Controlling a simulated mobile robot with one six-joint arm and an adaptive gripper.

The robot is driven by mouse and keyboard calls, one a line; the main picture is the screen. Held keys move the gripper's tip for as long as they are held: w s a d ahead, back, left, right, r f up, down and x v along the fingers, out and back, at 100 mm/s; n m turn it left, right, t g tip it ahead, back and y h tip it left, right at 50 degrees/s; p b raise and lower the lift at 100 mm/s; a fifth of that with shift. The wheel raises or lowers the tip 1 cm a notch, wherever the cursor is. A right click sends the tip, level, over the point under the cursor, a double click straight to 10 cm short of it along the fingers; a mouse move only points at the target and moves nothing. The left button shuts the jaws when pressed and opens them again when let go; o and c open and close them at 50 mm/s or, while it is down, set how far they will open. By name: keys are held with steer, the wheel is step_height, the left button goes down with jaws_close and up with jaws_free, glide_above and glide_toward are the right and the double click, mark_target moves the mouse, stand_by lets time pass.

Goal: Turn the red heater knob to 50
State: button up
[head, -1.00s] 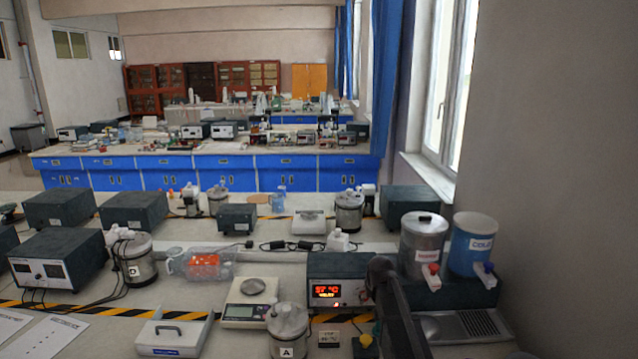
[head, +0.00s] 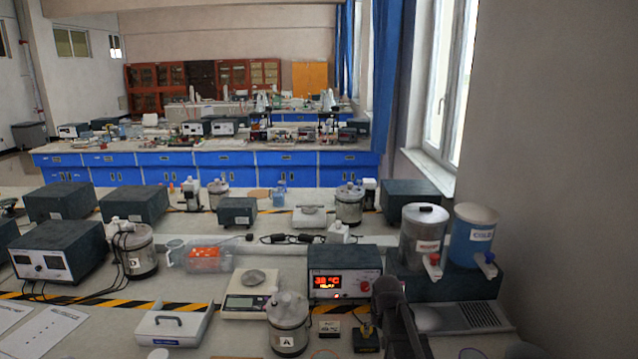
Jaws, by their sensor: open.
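The heater box (head: 343,256) is a dark unit with a light front panel, on the bench right of centre. Its lit red display (head: 327,281) seems to read 38 °C, but the digits are blurred. The red heater knob (head: 365,284) is at the right of the panel, uncovered. Its pointer and scale are too small to read. My gripper (head: 386,290) is dark and seen from behind, just right of the knob and in front of the box's right edge. It looks apart from the knob. Its fingertips are hard to make out; it is open and holds nothing visible.
Metal and blue tanks (head: 472,238) with taps stand right of the box. A balance (head: 250,292) and a lidded metal vessel marked A (head: 289,330) stand left. A small black-and-yellow item (head: 366,340) lies in front of the box. A drain tray (head: 462,316) is at right.

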steer(key=s+f+g+b, duration=0.1)
steer(key=s+f+b, duration=0.1)
steer(key=s, duration=0.7)
steer(key=s+f+g+b, duration=0.1)
steer(key=s+f+b, duration=0.1)
steer(key=s, duration=0.7)
steer(key=shift+f+g, duration=0.3)
steer(key=shift+f, duration=0.45)
